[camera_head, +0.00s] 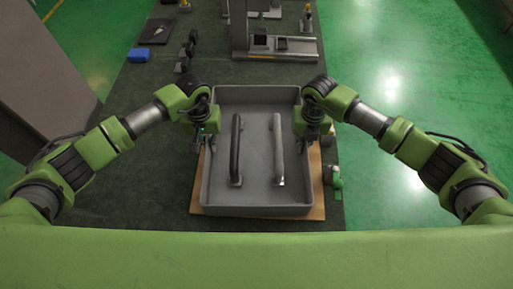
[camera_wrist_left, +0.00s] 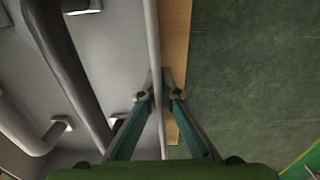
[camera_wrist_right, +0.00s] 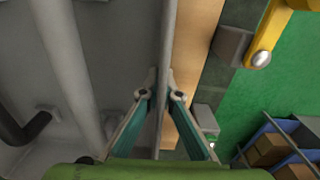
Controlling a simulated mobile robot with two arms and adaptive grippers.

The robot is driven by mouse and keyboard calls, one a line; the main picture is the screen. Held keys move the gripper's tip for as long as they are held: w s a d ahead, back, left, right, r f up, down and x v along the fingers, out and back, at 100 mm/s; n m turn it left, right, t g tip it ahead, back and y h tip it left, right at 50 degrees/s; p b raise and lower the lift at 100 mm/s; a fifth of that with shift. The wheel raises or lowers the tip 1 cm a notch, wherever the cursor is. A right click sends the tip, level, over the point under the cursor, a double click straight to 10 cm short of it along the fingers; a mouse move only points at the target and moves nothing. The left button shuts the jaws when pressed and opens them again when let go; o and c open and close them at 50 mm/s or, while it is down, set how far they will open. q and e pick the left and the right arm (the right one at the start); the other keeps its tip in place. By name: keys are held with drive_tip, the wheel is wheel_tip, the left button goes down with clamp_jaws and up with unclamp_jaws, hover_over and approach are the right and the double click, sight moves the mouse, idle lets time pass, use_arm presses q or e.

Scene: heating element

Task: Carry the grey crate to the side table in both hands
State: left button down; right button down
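The grey crate (camera_head: 258,211) stands upright on a brown board on the dark-topped bench. Inside it lie a dark bent tube (camera_head: 235,150) and a paler bent tube (camera_head: 278,150), side by side. My left gripper (camera_head: 206,146) is at the crate's left wall, which shows in the left wrist view (camera_wrist_left: 153,40). Its fingers are closed in on both faces of that wall. My right gripper (camera_head: 305,140) is at the right wall, which shows in the right wrist view (camera_wrist_right: 168,40). Its fingers are likewise closed in on the wall. The wrists partly hide the crate's side rims.
The brown board (camera_head: 316,180) sticks out past the crate. A small green-and-white item (camera_head: 334,177) is at the bench's right edge. Open green floor (camera_head: 400,90) lies to the right.

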sight(207, 137)
use_arm(q)
drive_tip(key=shift+w+r, duration=0.15)
use_arm(e)
drive_tip(key=shift+w+r, duration=0.15)
drive_tip(key=shift+r, duration=0.05)
